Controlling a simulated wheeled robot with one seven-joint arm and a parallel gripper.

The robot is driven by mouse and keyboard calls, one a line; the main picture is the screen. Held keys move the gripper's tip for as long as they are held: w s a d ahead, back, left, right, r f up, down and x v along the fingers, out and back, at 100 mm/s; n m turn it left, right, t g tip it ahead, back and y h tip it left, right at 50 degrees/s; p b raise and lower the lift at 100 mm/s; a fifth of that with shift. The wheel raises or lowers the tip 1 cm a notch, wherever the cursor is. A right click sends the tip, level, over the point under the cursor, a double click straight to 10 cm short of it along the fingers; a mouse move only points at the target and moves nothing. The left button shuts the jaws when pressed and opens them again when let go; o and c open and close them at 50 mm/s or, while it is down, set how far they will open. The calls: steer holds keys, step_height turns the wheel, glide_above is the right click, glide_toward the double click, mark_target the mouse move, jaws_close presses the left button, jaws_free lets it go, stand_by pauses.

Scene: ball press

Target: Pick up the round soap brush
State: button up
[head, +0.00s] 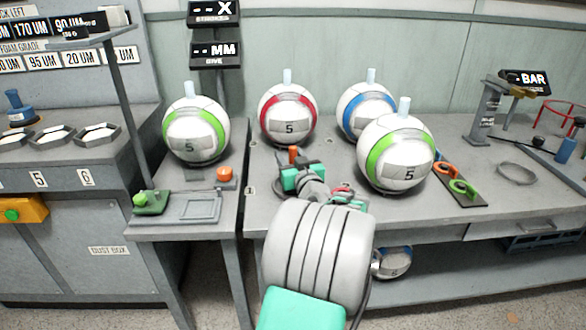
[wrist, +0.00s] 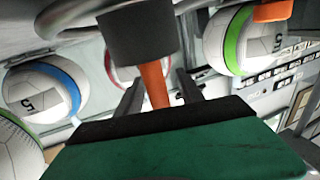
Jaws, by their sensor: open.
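The round soap brush has a dark grey round head and an orange handle. In the wrist view the brush (wrist: 140,38) is at the top centre, its handle pointing toward my palm. In the head view the brush (head: 293,154) shows as a small orange piece just beyond my gripper (head: 292,168), the rest mostly hidden. In the wrist view my gripper (wrist: 160,78) is open, with one finger on each side of the orange handle. I cannot tell whether either finger touches it.
Balls with a red band (head: 287,116), a blue band (head: 366,110) and green bands (head: 396,155) stand behind and right. Another green-banded ball (head: 196,130) stands left, near an orange button (head: 225,173). The bench's front right is clear.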

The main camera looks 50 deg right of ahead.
steer(key=shift+d, duration=0.1)
steer(key=shift+c, duration=0.6)
jaws_close()
